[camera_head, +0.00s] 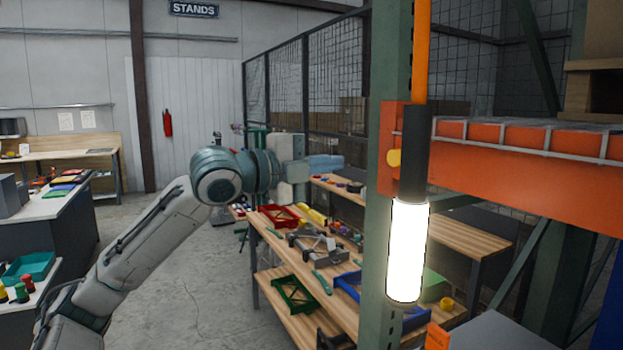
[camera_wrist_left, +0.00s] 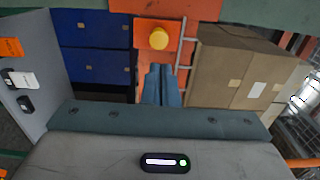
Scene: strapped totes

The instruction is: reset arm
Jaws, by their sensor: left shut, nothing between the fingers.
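My left arm reaches in from the left in the head view. Its gripper (camera_head: 326,162) has blue fingers and points to the right, toward the green post. In the left wrist view the fingers (camera_wrist_left: 161,78) are together and empty. A round yellow knob (camera_wrist_left: 158,38) on an orange plate (camera_wrist_left: 149,63) shows just beyond the fingertips in that view. The knob also shows in the head view (camera_head: 394,158), to the right of the gripper. My right gripper is in neither view.
A green post (camera_head: 379,240) and a lit white lamp (camera_head: 406,252) stand right of the gripper. Behind is a wooden workbench (camera_head: 262,255) with a red tray (camera_head: 279,216). The wrist view shows cardboard boxes (camera_wrist_left: 235,75) at right and blue drawers (camera_wrist_left: 92,68) at left.

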